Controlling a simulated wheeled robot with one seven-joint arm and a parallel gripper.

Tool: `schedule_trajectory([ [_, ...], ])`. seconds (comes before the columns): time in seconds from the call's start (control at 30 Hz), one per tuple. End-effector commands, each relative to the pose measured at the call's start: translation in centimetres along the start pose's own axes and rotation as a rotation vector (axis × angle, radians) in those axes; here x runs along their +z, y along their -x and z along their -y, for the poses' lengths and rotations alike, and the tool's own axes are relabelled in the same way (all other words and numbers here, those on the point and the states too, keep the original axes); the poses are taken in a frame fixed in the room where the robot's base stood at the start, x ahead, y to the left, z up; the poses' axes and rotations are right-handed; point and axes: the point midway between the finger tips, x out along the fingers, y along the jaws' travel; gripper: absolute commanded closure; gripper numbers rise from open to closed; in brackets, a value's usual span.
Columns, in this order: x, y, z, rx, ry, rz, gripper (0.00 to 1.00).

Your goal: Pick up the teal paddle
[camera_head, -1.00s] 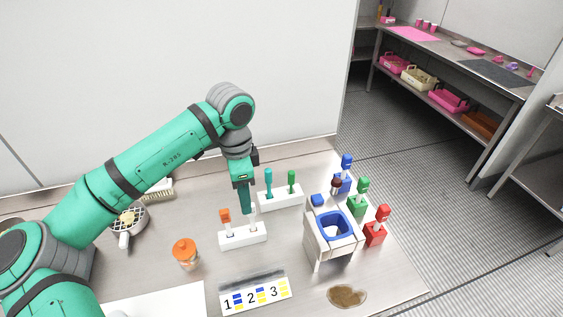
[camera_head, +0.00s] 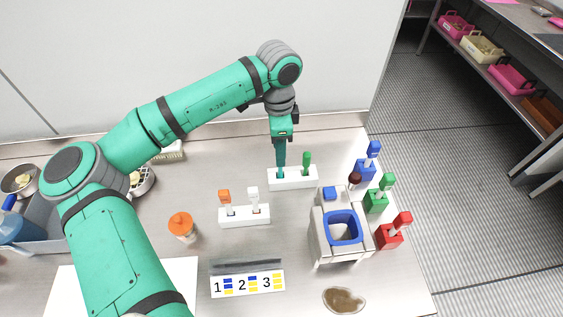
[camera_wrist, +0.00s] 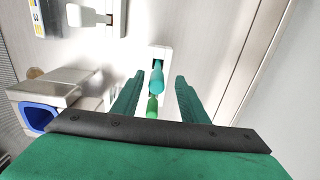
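The teal paddle (camera_wrist: 157,78) stands in the rear white holder (camera_head: 305,182), beside the green paddle (camera_head: 306,161). In the wrist view the teal paddle's handle points up between my two fingers, with a visible gap on each side. The green paddle (camera_wrist: 152,106) is close by, lower in that view. My gripper (camera_head: 281,166) is lowered over the teal paddle's end of the holder. In the wrist view my gripper (camera_wrist: 159,76) is open. In the head view the fingers mostly hide the teal paddle.
A front white holder (camera_head: 244,216) bears an orange paddle (camera_head: 225,196) and a white paddle (camera_head: 254,194). A grey stand with a blue-rimmed opening (camera_head: 343,228) is at right, with blue, green and red blocks beyond. An orange-capped jar (camera_head: 181,224) stands left.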

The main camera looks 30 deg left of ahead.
Motion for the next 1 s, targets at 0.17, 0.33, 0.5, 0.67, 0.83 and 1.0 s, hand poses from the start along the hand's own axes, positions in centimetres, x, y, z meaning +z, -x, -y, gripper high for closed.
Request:
schedule_trajectory([
  [0.17, 0.0, -1.1, 0.0, 0.000, 0.000, 0.000, 0.60],
  [0.33, 0.0, -3.1, -0.3, 0.000, -0.002, 0.002, 0.60],
  [0.5, -0.1, -5.3, -0.4, 0.000, -0.002, 0.001, 0.60],
  [0.67, -0.2, -6.0, -0.4, 0.000, -0.002, 0.000, 0.60],
  [0.83, -0.2, -6.1, -0.4, 0.000, -0.003, 0.000, 0.60],
  [1.0, -0.2, -6.0, -0.4, -0.001, -0.003, 0.000, 0.96],
])
